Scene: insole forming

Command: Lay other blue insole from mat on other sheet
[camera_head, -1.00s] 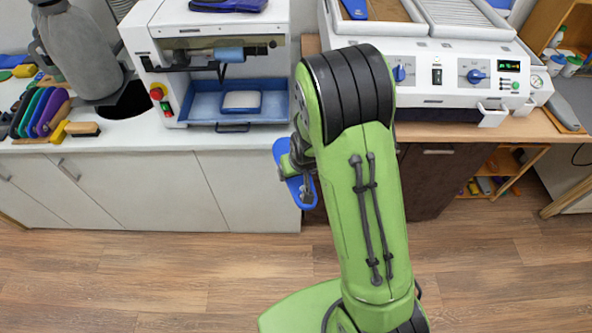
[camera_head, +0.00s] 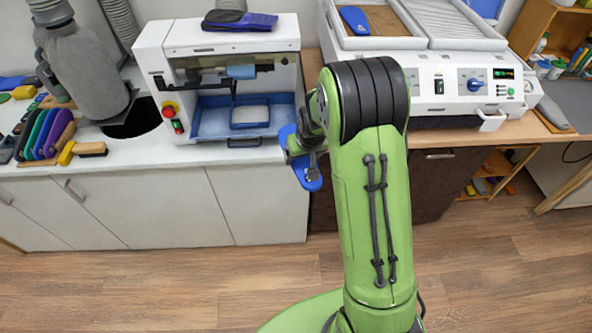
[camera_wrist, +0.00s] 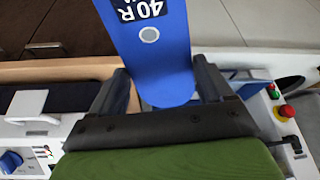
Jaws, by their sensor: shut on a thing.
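A blue insole (camera_wrist: 155,65) marked "40 R" is between the two fingers of my gripper (camera_wrist: 162,72) in the wrist view. In the head view my gripper (camera_head: 304,146) is shut on this insole (camera_head: 311,184), which hangs steeply tilted in front of the counter, clear of it. Another blue insole (camera_head: 354,20) lies on a brown sheet (camera_head: 386,20) in the left bed of the white press (camera_head: 440,55) at the upper right. My arm hides part of the press front.
A white machine (camera_head: 182,80) with a blue tray (camera_head: 204,132) stands on the left counter; dark blue pads (camera_head: 240,21) lie on top. A grey dust hood (camera_head: 85,75) and several coloured insoles (camera_head: 42,135) are farther left. The floor (camera_head: 150,290) in front is open.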

